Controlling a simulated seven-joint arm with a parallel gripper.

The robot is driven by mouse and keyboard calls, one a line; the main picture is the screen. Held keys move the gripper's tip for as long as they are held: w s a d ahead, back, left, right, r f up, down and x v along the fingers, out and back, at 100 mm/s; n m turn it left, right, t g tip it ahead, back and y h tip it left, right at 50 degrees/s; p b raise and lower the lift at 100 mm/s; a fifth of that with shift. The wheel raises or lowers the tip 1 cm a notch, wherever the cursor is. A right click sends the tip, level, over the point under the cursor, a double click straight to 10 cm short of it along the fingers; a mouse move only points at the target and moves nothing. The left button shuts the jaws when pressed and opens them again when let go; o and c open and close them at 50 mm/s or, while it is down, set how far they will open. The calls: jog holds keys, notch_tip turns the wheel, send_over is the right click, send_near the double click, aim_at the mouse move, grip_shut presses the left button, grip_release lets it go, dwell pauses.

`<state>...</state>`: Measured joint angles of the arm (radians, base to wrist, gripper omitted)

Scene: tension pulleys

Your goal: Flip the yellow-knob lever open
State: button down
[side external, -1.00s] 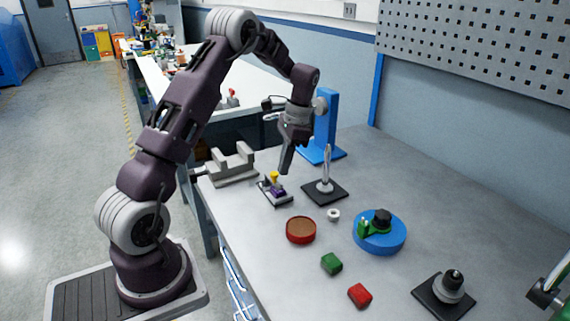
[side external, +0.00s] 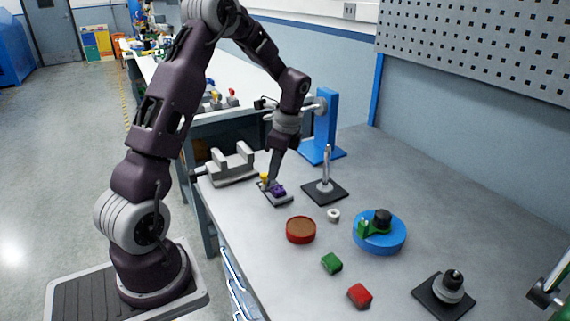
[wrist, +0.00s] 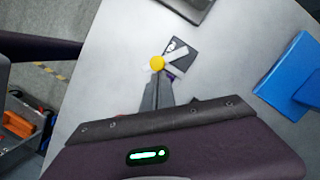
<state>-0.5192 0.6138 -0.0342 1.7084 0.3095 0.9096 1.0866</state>
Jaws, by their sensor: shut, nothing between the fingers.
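The yellow knob (side external: 265,177) stands on a small lever device with a purple part (side external: 278,190) and a dark base plate (side external: 283,200) on the table. In the wrist view the yellow knob (wrist: 157,63) is right at my fingertips, with a light grey lever arm (wrist: 176,57) beside it. My gripper (side external: 271,184) is shut and empty, pointing down, with its tips low at the device, just right of the knob in the side view. I cannot tell whether the fingers touch the knob. The fingers hide part of the device.
A grey bracket (side external: 231,165) stands just left of the device. A post on a dark plate (side external: 325,188) stands to the right, with a blue stand (side external: 325,130) behind. A red round dish (side external: 300,230) and a blue disc (side external: 380,236) lie nearer.

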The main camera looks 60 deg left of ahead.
jog(key=s+m, duration=0.2)
jog(key=m, duration=0.1)
jog(key=a+m+t, duration=0.1)
jog(key=m, duration=0.1)
jog(key=shift+s+y, duration=0.3)
jog(key=shift+s, duration=0.1)
jog(key=m, duration=0.1)
jog(key=s+m, duration=0.1)
jog(key=shift+a+m+t, duration=0.3)
jog(key=shift+a+m, duration=0.1)
jog(key=shift+a, duration=0.1)
jog(key=shift+s+a, duration=0.15)
jog(key=shift+s, duration=0.05)
jog(key=d+r, duration=0.6)
jog(key=r, duration=0.4)
jog(key=shift+d+r, duration=0.2)
jog(key=shift+w, duration=0.1)
